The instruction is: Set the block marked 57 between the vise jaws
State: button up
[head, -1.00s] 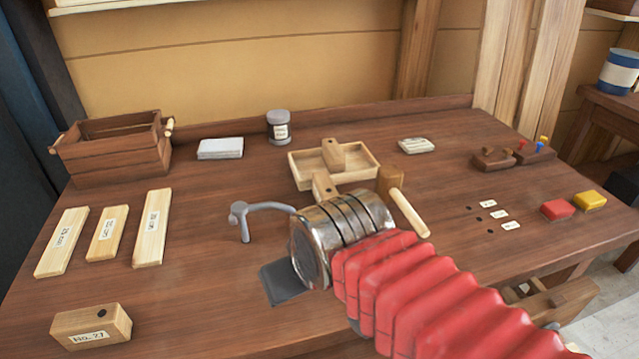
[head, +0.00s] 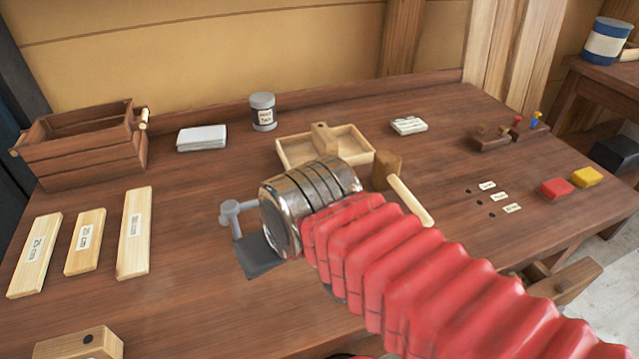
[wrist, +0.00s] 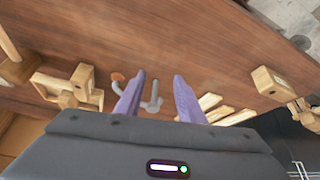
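No block with a readable 57 shows. One block with a dark hole (head: 88,342) stands at the bottom left of the head view, its label cut off. Another block (head: 322,138) sits in the shallow tray (head: 362,167). In the wrist view, a block with a hole (wrist: 84,80) is by the tray, left of my gripper. The wooden vise (head: 562,282) is at the bench's front right edge; the space between its jaws is not clear. My gripper (wrist: 157,78) is open and empty, its purple fingers apart above the bench. The head view hides its fingers behind my wrist.
A grey metal hook (head: 232,212) stands just left of my wrist. A mallet (head: 408,198) lies to its right. Labelled slats (head: 133,235) and a crate (head: 85,150) are at left. Red (head: 556,188) and yellow (head: 587,177) blocks lie at right. The front middle of the bench is clear.

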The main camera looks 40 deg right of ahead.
jog(key=shift+o, duration=1.4)
jog(key=shift+w+d+r, duration=0.25)
jog(key=shift+w, duration=0.1)
jog(key=shift+o, duration=1.2)
jog(key=w+d+r+m, duration=0.1)
jog(key=w+d+r, duration=0.2)
jog(key=w+d, duration=0.4)
jog(key=shift+w+d+r+g+h, duration=0.3)
jog(key=shift+w, duration=0.55)
jog(key=w+d+m, duration=0.1)
jog(key=w+d, duration=0.3)
jog(key=d, duration=0.3)
jog(key=w+d, duration=0.4)
jog(key=d, duration=0.4)
jog(key=shift+w+d+m+g+h, duration=0.15)
jog(key=shift+d+m+g+h, duration=0.15)
jog(key=shift+m, duration=0.1)
jog(key=shift+f, duration=0.1)
jog(key=shift+x, duration=4.3)
